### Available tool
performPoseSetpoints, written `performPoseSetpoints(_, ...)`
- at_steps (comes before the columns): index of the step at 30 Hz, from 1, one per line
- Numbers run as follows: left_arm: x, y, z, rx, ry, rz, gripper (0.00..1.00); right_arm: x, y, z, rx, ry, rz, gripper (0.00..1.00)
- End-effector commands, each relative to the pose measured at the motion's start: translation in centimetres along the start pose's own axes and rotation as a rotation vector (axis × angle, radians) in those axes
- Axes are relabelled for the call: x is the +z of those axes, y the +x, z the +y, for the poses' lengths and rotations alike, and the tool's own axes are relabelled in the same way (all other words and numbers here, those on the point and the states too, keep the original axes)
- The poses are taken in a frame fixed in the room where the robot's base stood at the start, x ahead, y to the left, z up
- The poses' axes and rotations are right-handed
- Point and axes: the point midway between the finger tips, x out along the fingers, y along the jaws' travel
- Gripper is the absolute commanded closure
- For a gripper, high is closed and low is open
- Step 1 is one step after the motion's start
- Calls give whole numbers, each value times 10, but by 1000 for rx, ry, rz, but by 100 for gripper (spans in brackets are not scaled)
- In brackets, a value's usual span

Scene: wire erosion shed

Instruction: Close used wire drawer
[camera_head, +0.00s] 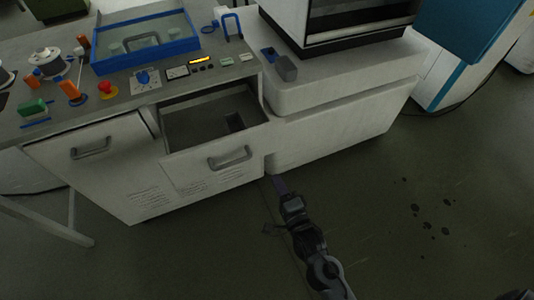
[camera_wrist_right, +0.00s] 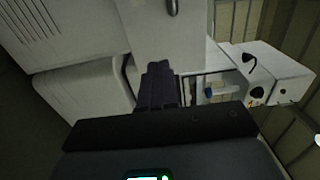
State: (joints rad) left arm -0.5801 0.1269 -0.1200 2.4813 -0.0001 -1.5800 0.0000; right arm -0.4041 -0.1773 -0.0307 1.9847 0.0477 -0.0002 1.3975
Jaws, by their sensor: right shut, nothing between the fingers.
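The drawer (camera_head: 190,172) in the pale cabinet stands pulled open, and its dark inside shows behind the front. A grey bar handle (camera_head: 230,157) is on its front. My right gripper (camera_head: 279,184) is shut and empty, just right of and below the drawer front, apart from the handle. In the right wrist view its fingers (camera_wrist_right: 158,84) are together, with a white panel (camera_wrist_right: 160,38), likely the drawer front, beyond them and part of a handle (camera_wrist_right: 172,6) at the top edge. My left gripper is not in view.
A closed front with its own handle (camera_head: 90,148) is left of the drawer. The worktop holds a blue-rimmed tray (camera_head: 147,62), a red button (camera_head: 106,88) and other controls. A white machine base (camera_head: 345,80) stands right. The floor before the cabinet looks clear apart from dark spots.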

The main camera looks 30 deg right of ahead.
Motion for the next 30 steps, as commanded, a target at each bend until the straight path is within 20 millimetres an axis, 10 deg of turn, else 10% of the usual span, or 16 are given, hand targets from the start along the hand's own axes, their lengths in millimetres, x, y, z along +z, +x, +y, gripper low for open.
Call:
performPoseSetpoints(15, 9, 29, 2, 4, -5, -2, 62, 0, 91, 2, -3, -2, 0, 100)
performPoseSetpoints(30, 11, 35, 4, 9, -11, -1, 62, 0, 116, 0, 0, -2, -1, 100)
